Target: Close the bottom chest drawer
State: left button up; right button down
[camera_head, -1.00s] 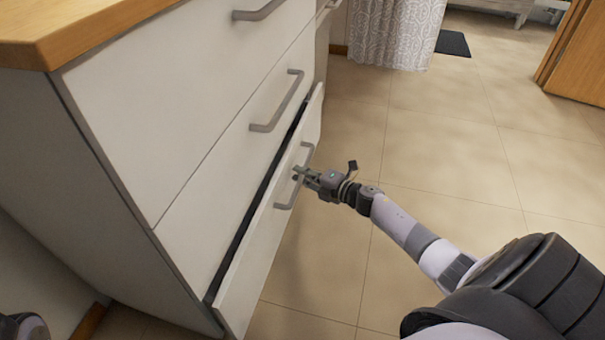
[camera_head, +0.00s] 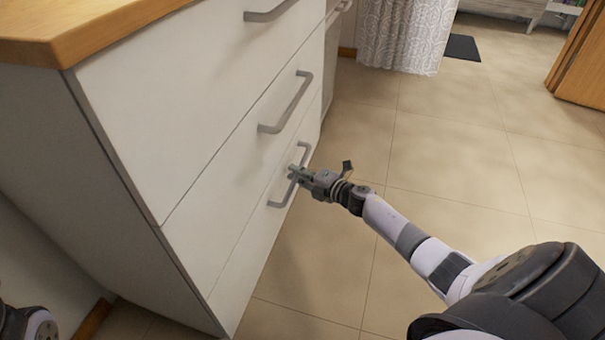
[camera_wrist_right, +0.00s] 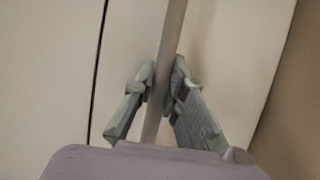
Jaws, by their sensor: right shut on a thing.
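The bottom chest drawer (camera_head: 250,262) has a white front that sits flush with the white chest in the head view, with only a thin seam around it. Its grey bar handle (camera_head: 283,193) stands out from the front. My right gripper (camera_head: 293,172) is at this handle and shut on it. In the right wrist view the fingers (camera_wrist_right: 163,88) close on both sides of the handle bar (camera_wrist_right: 171,40), and a narrow dark seam runs to the left. Of my left arm only a small part shows at the lower left corner; its gripper is out of view.
Two drawers with grey handles (camera_head: 288,104) are above, under a wooden top (camera_head: 60,35). The tiled floor (camera_head: 450,150) to the right is clear. A patterned curtain (camera_head: 403,35), a dark mat (camera_head: 461,47) and a wooden door (camera_head: 582,60) are farther back.

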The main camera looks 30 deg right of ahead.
jog(key=c, duration=1.6)
grip_release()
jog(key=shift+w+a, duration=0.15)
jog(key=shift+s+d, duration=0.25)
jog(key=shift+s, duration=0.4)
jog(key=v, duration=1)
jog(key=shift+s+r, duration=0.25)
jog(key=shift+s, duration=0.05)
jog(key=shift+s+d, duration=0.1)
jog(key=shift+d, duration=0.1)
